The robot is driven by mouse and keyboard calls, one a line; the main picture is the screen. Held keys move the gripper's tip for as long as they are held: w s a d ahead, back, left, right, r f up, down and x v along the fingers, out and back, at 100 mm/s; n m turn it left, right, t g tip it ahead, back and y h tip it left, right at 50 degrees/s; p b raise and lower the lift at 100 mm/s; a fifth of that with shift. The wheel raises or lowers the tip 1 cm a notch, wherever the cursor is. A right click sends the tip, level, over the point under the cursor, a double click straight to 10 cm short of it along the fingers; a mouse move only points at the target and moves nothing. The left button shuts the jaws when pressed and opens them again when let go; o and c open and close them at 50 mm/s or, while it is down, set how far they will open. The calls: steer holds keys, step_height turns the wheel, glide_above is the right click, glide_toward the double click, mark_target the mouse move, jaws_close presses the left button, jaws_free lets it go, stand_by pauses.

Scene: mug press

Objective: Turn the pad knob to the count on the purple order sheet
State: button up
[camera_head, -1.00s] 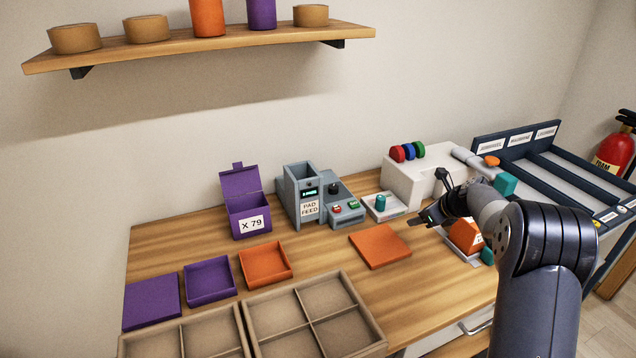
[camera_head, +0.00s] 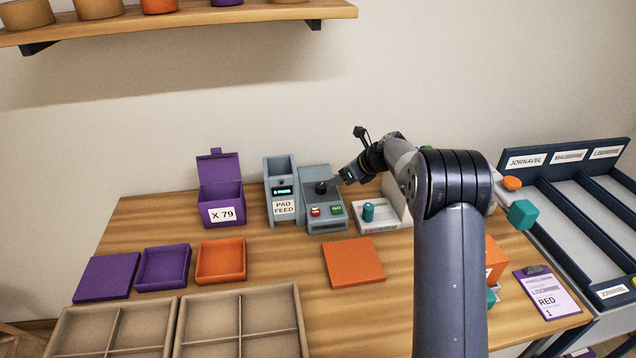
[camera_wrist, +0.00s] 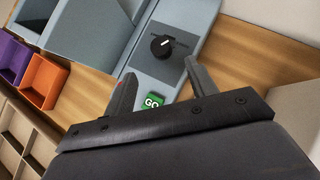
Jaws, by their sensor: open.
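The pad feed machine (camera_head: 282,192) is a grey unit with a small green display and a "PAD FEED" label, at the back middle of the table. Its black knob (camera_head: 320,187) sits on the sloped panel at right, above a red and a green button. In the wrist view the knob (camera_wrist: 162,46) has a white pointer mark, beyond and between my fingertips. My gripper (camera_head: 345,178) is open and empty, close to the knob's right side and apart from it.
A purple box (camera_head: 221,190) labelled "X 79" stands left of the machine. A white block with a teal knob (camera_head: 368,211) is just right of it. An orange lid (camera_head: 353,262) lies in front, with cardboard trays (camera_head: 240,292) at front left. My arm hides part of the right side.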

mark_target(322, 186)
steer(key=p+x, duration=0.1)
steer(key=x, duration=0.9)
steer(key=shift+s, duration=0.1)
steer(key=shift+c, duration=0.2)
steer(key=c, duration=0.9)
